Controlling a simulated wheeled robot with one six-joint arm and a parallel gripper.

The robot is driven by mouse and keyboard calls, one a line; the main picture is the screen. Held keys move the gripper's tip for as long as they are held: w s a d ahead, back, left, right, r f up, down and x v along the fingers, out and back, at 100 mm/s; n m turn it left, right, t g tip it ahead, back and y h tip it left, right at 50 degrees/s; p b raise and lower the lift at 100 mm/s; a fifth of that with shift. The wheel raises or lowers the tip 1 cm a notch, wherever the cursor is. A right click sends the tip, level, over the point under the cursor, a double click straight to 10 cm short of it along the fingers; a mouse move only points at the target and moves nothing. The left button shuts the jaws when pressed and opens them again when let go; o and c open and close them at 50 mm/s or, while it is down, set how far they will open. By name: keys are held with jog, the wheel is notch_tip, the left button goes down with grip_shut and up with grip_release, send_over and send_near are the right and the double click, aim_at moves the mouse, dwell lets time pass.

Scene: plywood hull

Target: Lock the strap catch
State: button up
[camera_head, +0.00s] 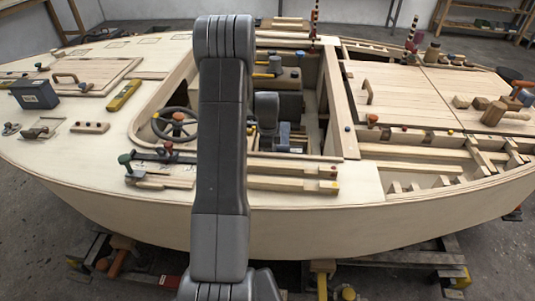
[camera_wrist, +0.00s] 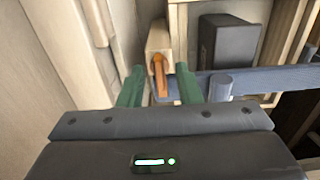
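In the wrist view, an orange lever (camera_wrist: 160,76) stands upright on the end of a pale wooden block (camera_wrist: 159,38); it looks like the strap catch. A blue-grey bar or strap (camera_wrist: 265,82) runs from beside the lever to the right, with a short round peg (camera_wrist: 221,86) near it. My gripper (camera_wrist: 160,73) is open, its two green fingers on either side of the lever with gaps showing. I cannot tell how far beyond the fingertips the lever lies. In the head view, my arm hides the gripper and the catch cannot be made out.
A dark box (camera_wrist: 226,42) sits in a wooden recess behind the bar. Pale wooden panels (camera_wrist: 62,50) rise close on the left. In the head view, the plywood hull (camera_head: 330,228) has an open cockpit with a steering wheel (camera_head: 175,123) left of my arm.

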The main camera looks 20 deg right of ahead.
notch_tip(320, 180, up, 14)
jog(key=shift+p, duration=0.35)
jog(key=shift+f, duration=0.15)
notch_tip(320, 180, down, 14)
jog(key=shift+r+b, duration=0.1)
jog(key=shift+b, duration=0.2)
dwell(0.4)
jog(key=shift+r, duration=0.1)
